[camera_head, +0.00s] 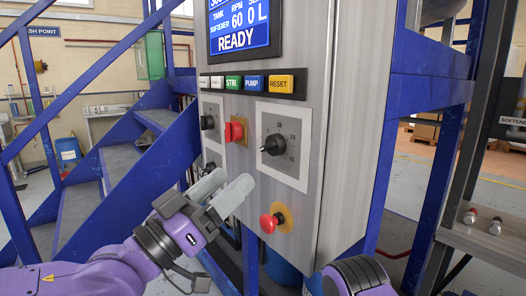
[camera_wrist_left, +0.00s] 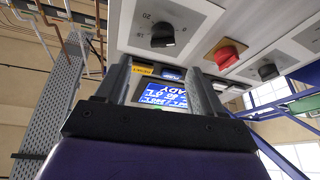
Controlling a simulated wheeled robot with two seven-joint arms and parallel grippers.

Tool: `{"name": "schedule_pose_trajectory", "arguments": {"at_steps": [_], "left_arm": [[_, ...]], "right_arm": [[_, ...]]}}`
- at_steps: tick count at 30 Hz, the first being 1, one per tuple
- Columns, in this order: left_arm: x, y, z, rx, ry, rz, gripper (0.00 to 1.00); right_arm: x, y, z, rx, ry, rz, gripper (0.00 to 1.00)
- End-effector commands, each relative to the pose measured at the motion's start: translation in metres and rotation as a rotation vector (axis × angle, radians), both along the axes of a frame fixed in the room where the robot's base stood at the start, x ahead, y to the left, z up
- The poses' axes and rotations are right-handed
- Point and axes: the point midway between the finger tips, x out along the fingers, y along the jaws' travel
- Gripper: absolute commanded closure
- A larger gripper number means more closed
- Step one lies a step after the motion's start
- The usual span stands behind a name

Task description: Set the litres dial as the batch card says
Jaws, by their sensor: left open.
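A black dial (camera_head: 273,145) with a white pointer and a numbered scale sits on a pale square plate at the panel's right. It also shows in the left wrist view (camera_wrist_left: 162,35), above the fingers. The screen (camera_head: 240,30) above reads READY, 60 RPM and 0 L. My left gripper (camera_head: 222,190) is open and empty, below and left of the dial and apart from it. Its two fingers also show in the wrist view (camera_wrist_left: 160,85), with the screen visible between them. No batch card is readable. My right gripper is not in view.
A red switch (camera_head: 234,130) and a smaller black knob (camera_head: 207,122) are left of the dial. A red mushroom button (camera_head: 270,222) is below. A row of push buttons includes a yellow RESET (camera_head: 280,84). Blue stairs (camera_head: 130,165) stand at left.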

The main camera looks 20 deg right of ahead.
Motion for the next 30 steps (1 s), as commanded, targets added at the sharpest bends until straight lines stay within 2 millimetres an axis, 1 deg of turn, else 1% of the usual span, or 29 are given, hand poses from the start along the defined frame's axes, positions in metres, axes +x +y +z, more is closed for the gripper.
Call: {"name": "schedule_pose_trajectory", "arguments": {"at_steps": [1,6,9,12,17,23,24,26,27,28,29,30], "left_arm": [[0.003,-0.008,0.006,0.002,0.002,-0.002,0.32],[0.021,-0.040,0.021,0.001,0.006,-0.002,0.32],[0.030,-0.057,0.028,0.002,0.008,-0.001,0.32],[0.038,-0.069,0.033,0.001,0.008,0.000,0.32],[0.043,-0.079,0.034,0.001,0.008,0.001,0.32],[0.043,-0.079,0.033,0.001,0.009,0.000,0.32],[0.043,-0.079,0.033,0.001,0.009,0.000,0.35],[0.043,-0.079,0.033,0.001,0.009,0.000,0.55],[0.043,-0.079,0.033,0.001,0.009,0.000,0.68],[0.043,-0.079,0.033,0.001,0.009,0.000,0.78],[0.043,-0.079,0.033,0.001,0.009,0.000,0.84],[0.043,-0.079,0.033,0.001,0.009,0.000,0.84]], "right_arm": [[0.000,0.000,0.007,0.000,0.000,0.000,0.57],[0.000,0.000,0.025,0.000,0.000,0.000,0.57],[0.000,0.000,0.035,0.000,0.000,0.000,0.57],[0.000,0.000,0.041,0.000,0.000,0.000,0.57],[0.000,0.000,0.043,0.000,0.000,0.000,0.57],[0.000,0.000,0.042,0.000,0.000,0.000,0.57],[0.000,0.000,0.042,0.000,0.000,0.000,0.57],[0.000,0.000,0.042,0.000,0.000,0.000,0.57],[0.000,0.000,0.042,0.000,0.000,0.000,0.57],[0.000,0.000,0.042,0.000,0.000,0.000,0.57],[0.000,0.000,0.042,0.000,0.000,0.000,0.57],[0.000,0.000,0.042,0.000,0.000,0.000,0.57]]}}
